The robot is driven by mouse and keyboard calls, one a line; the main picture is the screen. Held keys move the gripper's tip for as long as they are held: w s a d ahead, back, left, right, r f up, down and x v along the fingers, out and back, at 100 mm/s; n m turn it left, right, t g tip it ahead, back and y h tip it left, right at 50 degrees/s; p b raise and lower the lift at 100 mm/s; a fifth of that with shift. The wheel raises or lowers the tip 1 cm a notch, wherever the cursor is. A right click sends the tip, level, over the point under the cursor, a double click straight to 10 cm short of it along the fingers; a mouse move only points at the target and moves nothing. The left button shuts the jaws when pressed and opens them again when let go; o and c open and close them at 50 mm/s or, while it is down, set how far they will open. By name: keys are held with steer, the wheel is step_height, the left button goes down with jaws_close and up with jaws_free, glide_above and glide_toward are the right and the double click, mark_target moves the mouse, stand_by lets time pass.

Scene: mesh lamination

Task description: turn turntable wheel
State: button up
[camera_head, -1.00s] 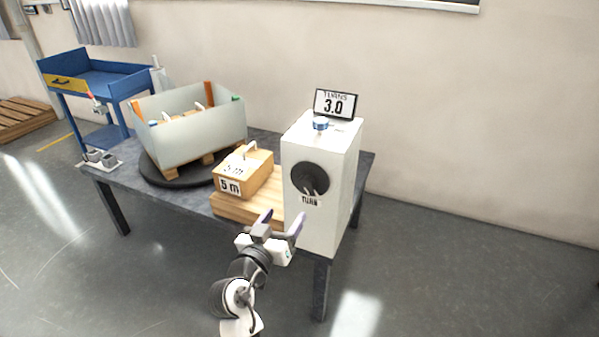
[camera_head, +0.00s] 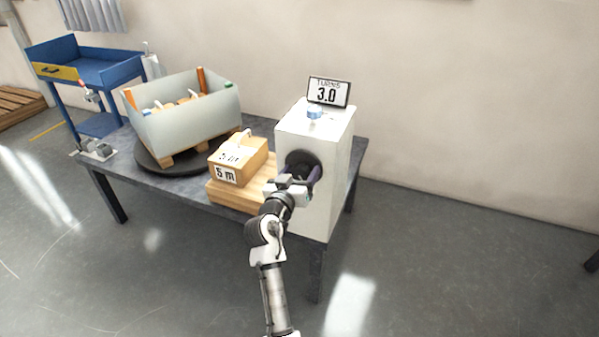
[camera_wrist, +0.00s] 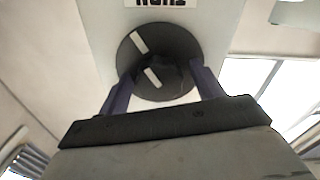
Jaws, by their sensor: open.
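The turntable wheel is a black round dial (camera_head: 297,158) on the front of a white box (camera_head: 340,165). In the head view my gripper (camera_head: 301,177) is in front of the dial and covers much of it. In the wrist view the dial (camera_wrist: 139,40) shows with light marks on it, and my open gripper (camera_wrist: 158,82) has one purple finger on each side of its raised middle. I cannot tell whether the fingers touch it. A sign on top of the box (camera_head: 328,93) reads "TURNS 3.0".
A round black turntable (camera_head: 147,162) carries a pale open crate (camera_head: 190,128). A wooden box marked "5 m" (camera_head: 226,176) stands on a wooden base beside the white box. All stand on a dark table (camera_head: 128,178). A blue cart (camera_head: 97,72) is behind at left.

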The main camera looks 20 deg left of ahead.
steer(key=shift+c, duration=0.3)
steer(key=c, duration=0.9)
